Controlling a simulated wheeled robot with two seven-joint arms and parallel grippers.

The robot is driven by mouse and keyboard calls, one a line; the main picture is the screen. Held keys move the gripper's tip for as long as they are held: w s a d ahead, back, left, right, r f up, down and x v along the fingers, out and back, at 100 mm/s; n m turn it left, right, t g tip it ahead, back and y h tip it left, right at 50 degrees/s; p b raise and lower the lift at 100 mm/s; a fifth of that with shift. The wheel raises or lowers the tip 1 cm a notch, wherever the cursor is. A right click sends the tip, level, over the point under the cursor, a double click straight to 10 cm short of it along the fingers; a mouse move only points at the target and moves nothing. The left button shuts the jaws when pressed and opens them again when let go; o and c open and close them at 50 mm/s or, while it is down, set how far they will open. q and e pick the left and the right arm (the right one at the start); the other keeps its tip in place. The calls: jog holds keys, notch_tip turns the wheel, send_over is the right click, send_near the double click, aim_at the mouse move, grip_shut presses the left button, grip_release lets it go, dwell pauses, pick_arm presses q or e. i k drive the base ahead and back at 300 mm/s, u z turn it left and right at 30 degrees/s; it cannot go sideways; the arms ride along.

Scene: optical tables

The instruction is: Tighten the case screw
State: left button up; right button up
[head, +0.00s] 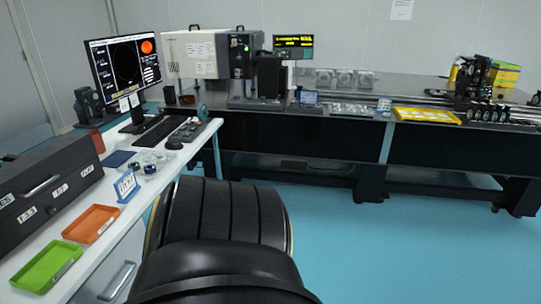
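A beige instrument case (192,54) with paper labels stands on the far optical table at the back left. A dark front section (241,54) with a small green light adjoins its right side. No case screw can be made out at this distance, so I cannot tell its state or which case bears it. No screwdriver can be made out either. Neither of my grippers is in view.
A white bench on the left holds a monitor (124,62), an orange tray (91,223), a green tray (47,263) and a dark drawer case (45,192). A large black ribbed shape, perhaps a chair, fills the lower middle. Blue floor (375,235) is clear to its right.

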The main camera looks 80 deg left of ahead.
aim_at(52, 211)
jog(key=u, duration=1.75)
